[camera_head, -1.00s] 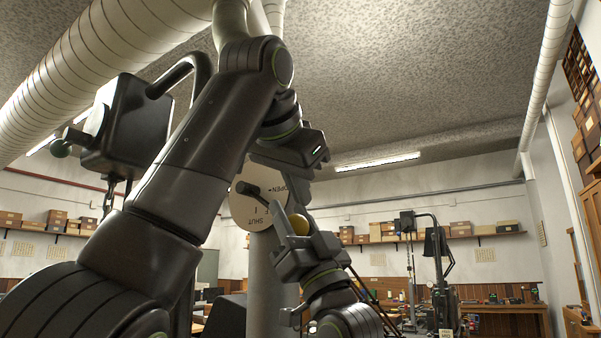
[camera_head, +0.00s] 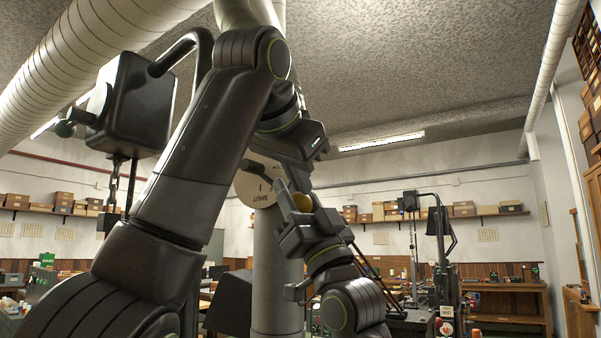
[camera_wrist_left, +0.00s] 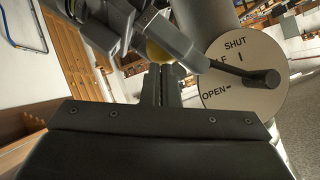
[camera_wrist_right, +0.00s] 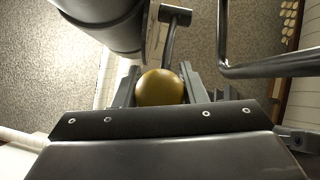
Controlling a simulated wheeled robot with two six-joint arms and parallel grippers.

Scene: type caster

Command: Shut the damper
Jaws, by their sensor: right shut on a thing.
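The damper dial (camera_head: 247,190) is a pale disc on a grey vertical pipe. Its SHUT mark shows; in the left wrist view the dial (camera_wrist_left: 222,62) shows both SHUT and OPEN. A dark lever (camera_wrist_left: 222,65) runs from the hub (camera_wrist_left: 266,78), between the two marks, to a yellow knob (camera_head: 302,202). My right gripper (camera_head: 292,208) is shut on the knob, which sits between its fingers in the right wrist view (camera_wrist_right: 160,88). My left gripper (camera_wrist_left: 161,85) has its fingers close together with nothing seen between them, near the knob; my left arm partly hides the dial in the head view.
A dark box with a green-knobbed handle (camera_head: 133,105) hangs at the left, with a chain below. Large ducts (camera_head: 110,50) cross overhead. Shelves with boxes (camera_head: 470,212) line the back wall, and a machine (camera_head: 440,260) stands at the right.

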